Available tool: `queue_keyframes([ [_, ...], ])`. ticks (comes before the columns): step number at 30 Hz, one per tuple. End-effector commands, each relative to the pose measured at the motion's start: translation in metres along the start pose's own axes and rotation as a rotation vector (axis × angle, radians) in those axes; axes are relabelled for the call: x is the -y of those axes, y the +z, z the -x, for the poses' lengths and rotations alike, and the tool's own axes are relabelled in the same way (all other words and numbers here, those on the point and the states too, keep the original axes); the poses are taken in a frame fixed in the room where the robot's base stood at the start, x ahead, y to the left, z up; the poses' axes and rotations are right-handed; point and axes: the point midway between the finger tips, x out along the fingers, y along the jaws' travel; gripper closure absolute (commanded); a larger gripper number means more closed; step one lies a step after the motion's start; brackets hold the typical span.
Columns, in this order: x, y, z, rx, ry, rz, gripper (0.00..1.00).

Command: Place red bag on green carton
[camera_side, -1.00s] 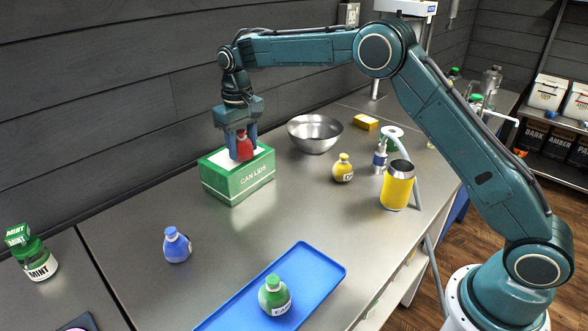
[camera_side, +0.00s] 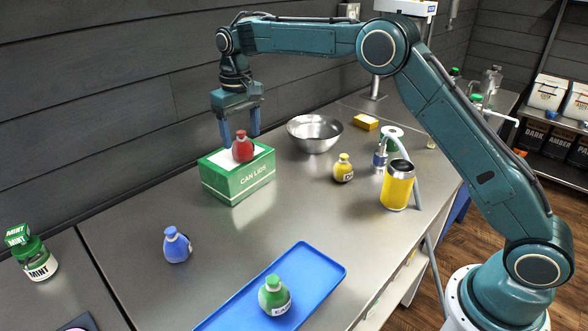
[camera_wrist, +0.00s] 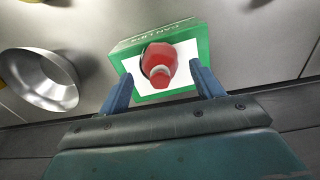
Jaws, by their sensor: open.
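The red bag (camera_side: 243,148) stands upright on top of the green carton (camera_side: 238,183), which has a white top and the words CAN LIDS. In the wrist view the red bag (camera_wrist: 159,68) sits on the white top of the carton (camera_wrist: 202,40), inside its edges. My gripper (camera_side: 241,138) is open, its blue fingers spread apart just above and around the upper part of the bag. In the wrist view my gripper's fingers (camera_wrist: 160,82) are wide apart, with a gap on both sides of the bag.
A steel bowl (camera_side: 315,133) stands right of the carton. A blue bag (camera_side: 177,245), a yellow bag (camera_side: 343,168) and a yellow can (camera_side: 397,186) stand on the steel table. A green bag (camera_side: 274,296) sits on a blue tray (camera_side: 318,262). A dark wall is behind.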

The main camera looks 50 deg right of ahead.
Motion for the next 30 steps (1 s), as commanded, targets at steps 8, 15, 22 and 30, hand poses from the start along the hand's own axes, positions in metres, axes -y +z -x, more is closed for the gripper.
queue_keyframes([
  [8,0.000,-0.001,0.043,-0.004,0.000,-0.001,0.34],
  [15,0.000,-0.001,0.069,-0.002,-0.001,0.000,0.34],
  [22,0.000,0.000,0.082,-0.001,0.000,0.000,0.34],
  [30,0.000,0.000,0.086,0.000,0.001,-0.001,0.34],
])
